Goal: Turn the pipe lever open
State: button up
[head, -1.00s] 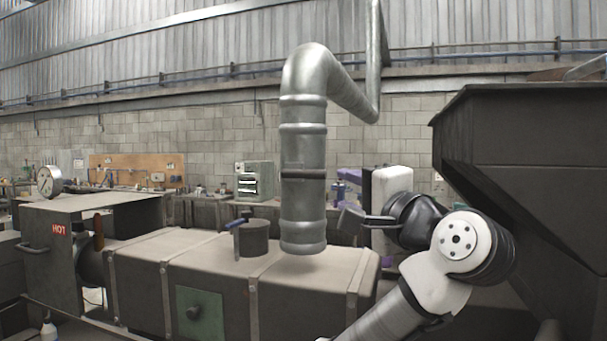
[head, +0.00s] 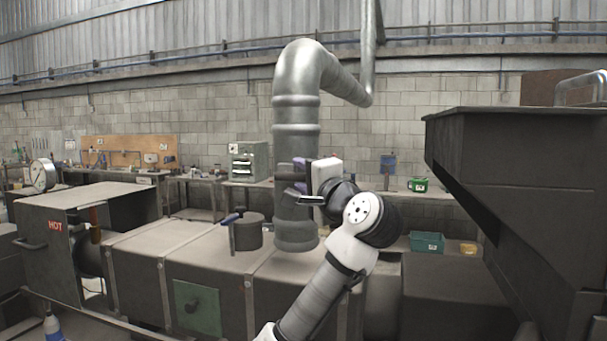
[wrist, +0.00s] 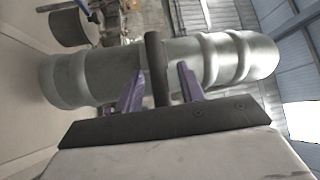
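The pipe is a large grey metal duct (head: 297,140) that rises from the dark bench unit and bends over at the top. Its lever, a dark bar (wrist: 154,55), lies across the pipe in the wrist view. In the head view, a short dark stub of the lever (head: 284,166) shows, the rest hidden behind my gripper. My gripper (wrist: 161,69) is open at the pipe's front, its purple fingers on either side of the lever with gaps visible. It also shows at the pipe in the head view (head: 292,178). I cannot tell whether a finger touches the lever.
A small dark cylinder with a blue-tipped handle (head: 246,233) stands just left of the pipe on the long unit (head: 195,240). A large dark hopper (head: 530,175) fills the right side. A box marked HOT (head: 50,245) is at the left.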

grip_shut()
jog(key=shift+f+b, duration=0.15)
jog(key=shift+b, duration=0.15)
